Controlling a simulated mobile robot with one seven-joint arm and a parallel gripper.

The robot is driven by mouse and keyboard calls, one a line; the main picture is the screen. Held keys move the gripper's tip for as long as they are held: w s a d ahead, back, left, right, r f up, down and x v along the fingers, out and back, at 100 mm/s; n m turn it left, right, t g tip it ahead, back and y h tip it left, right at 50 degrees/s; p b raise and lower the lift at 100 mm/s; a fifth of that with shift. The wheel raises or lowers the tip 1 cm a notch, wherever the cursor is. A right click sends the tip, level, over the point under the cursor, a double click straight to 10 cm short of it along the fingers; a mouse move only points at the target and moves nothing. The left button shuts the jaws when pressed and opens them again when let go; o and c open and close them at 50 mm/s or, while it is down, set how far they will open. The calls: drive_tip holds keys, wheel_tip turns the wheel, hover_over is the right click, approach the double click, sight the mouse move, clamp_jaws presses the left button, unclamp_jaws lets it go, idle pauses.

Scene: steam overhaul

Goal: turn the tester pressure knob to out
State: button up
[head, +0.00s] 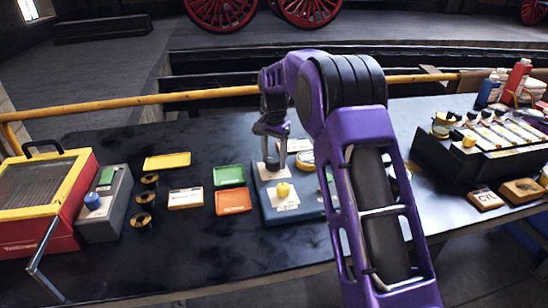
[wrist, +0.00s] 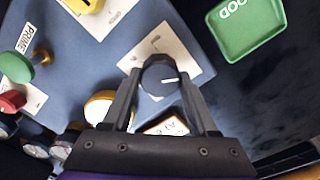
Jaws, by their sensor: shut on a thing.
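The tester is a blue box (head: 270,213) in the middle of the bench, partly hidden behind my arm. On it is a dark round knob (wrist: 157,78) with a white pointer line, standing on a white label plate (wrist: 184,48). The pointer line points right in the wrist view; the plate's lettering is not readable. My gripper (head: 271,158) reaches down over the tester's far left corner. In the wrist view my gripper (wrist: 161,76) is shut on the dark knob, one finger on each side.
A yellow knob (head: 283,190), a green knob (wrist: 18,66), a red knob (wrist: 12,101) and a brass-rimmed gauge (wrist: 104,107) are also on the tester. A green tray (head: 229,175) and an orange tray (head: 233,201) lie to its left. A black rack (head: 470,160) stands right.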

drive_tip(key=c, duration=0.5)
drive_tip(key=shift+o, duration=0.2)
drive_tip(key=shift+r+n+p, duration=0.1)
drive_tip(key=shift+n+p, duration=0.2)
drive_tip(key=shift+p, duration=0.05)
drive_tip(key=shift+r+n+p, duration=0.1)
drive_tip(key=shift+n+p, duration=0.6)
drive_tip(key=shift+n, duration=0.2)
drive_tip(key=n+p, duration=0.2)
drive_tip(key=n, duration=0.3)
drive_tip(key=shift+p, duration=0.35)
drive_tip(key=n+p, duration=0.1)
drive_tip(key=n, duration=0.5)
drive_tip(key=shift+a+p, duration=0.1)
drive_tip(key=shift+p, duration=0.25)
drive_tip(key=shift+n+p, duration=0.3)
drive_tip(key=shift+n, duration=1.9)
drive_tip(key=shift+a, duration=0.1)
